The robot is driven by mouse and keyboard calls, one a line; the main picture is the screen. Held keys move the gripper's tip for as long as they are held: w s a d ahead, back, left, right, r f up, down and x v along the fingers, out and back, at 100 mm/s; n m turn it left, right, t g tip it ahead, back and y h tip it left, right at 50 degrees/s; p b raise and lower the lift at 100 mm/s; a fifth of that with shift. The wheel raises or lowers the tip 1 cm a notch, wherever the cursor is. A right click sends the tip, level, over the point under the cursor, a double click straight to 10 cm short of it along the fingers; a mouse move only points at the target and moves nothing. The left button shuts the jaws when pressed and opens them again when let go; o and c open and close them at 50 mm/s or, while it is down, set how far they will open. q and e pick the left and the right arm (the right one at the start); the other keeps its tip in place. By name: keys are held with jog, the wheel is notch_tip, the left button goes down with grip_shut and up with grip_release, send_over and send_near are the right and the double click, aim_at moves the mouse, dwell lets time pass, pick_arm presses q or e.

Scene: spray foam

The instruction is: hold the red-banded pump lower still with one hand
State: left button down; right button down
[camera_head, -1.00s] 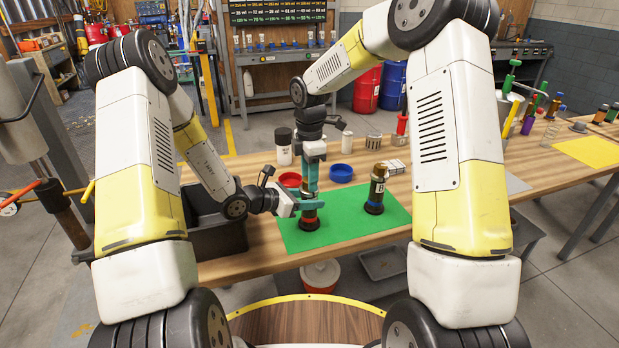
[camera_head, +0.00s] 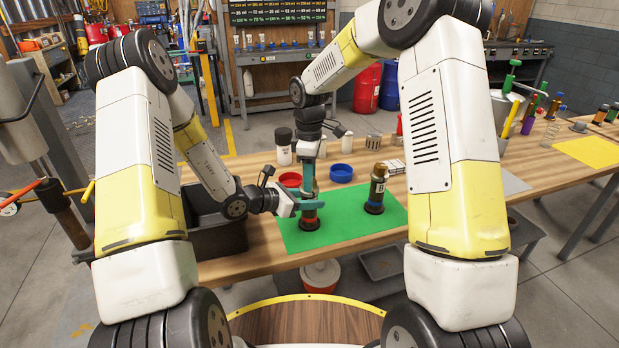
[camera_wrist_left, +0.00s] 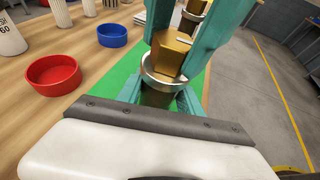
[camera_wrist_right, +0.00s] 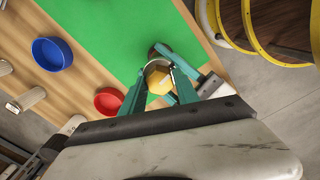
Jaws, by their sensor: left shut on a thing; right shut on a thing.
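The red-banded pump (camera_head: 309,220) stands upright on the green mat (camera_head: 345,230), mostly hidden by my grippers. My left gripper (camera_head: 308,204) comes in level from the left and is shut around its lower part. My right gripper (camera_head: 310,186) points down from above and is shut on its upper part. In the left wrist view a brass hex piece (camera_wrist_left: 172,55) with a silver ring below it shows between teal fingers. In the right wrist view the brass hex top (camera_wrist_right: 158,80) sits between my right fingers, with the left gripper close beside it.
A second pump marked B (camera_head: 377,190) stands on the mat to the right. A red bowl (camera_head: 290,179) and a blue bowl (camera_head: 341,173) stand behind the mat. White bottles are farther back. The mat's right front is clear.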

dwell(0.3)
jog(key=c, duration=0.9)
grip_release()
notch_tip(320, 180, up, 12)
jog(key=shift+s, duration=0.1)
pick_arm(q)
jog(key=c, duration=0.7)
grip_release()
